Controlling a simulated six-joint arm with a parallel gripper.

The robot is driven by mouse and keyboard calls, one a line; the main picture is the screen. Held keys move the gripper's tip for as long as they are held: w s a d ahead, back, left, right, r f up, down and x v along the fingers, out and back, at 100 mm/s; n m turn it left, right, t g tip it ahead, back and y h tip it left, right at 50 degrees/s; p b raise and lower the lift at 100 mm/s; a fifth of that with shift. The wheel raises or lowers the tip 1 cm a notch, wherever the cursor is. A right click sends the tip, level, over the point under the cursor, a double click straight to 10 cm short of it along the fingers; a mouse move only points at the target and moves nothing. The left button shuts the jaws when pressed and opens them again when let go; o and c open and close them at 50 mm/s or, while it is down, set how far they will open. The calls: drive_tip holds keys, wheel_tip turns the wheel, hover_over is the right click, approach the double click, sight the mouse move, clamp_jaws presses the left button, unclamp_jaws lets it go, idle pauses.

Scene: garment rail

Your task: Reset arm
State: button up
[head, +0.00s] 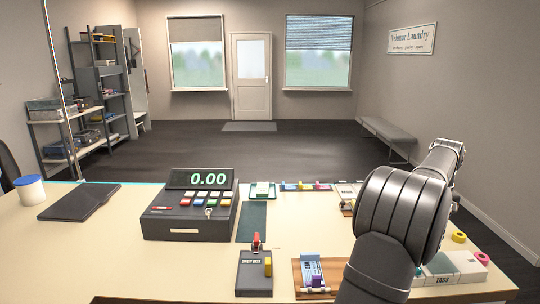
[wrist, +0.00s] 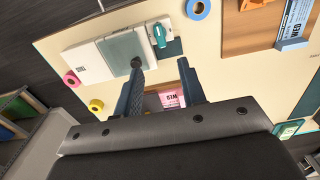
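My gripper (wrist: 160,62) shows in the wrist view with its two dark fingers apart and nothing held between them. In the head view my arm rises at the right front over the counter (head: 310,225); my fingers cannot be made out there. A white tags box (head: 450,268) sits at the counter's right, partly behind my arm. It also shows in the wrist view (wrist: 88,62), left of the fingers.
A cash register (head: 190,205) reading 0.00 stands left of centre. A wooden board (head: 302,284) with a blue ticket (head: 311,262) is left of my arm. Yellow (head: 459,237) and pink (head: 482,257) rolls lie at the right. A dark box (head: 254,272) stands in front.

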wheel_tip(320, 180, up, 5)
wheel_tip(320, 180, down, 17)
drive_tip(key=shift+f, duration=0.1)
drive_tip(key=shift+n, duration=0.3)
drive_tip(key=n, duration=0.3)
wheel_tip(320, 180, up, 22)
drive_tip(key=m, duration=0.3)
drive_tip(key=shift+r+m, duration=0.2)
drive_tip(key=shift+m, duration=0.1)
idle(0.4)
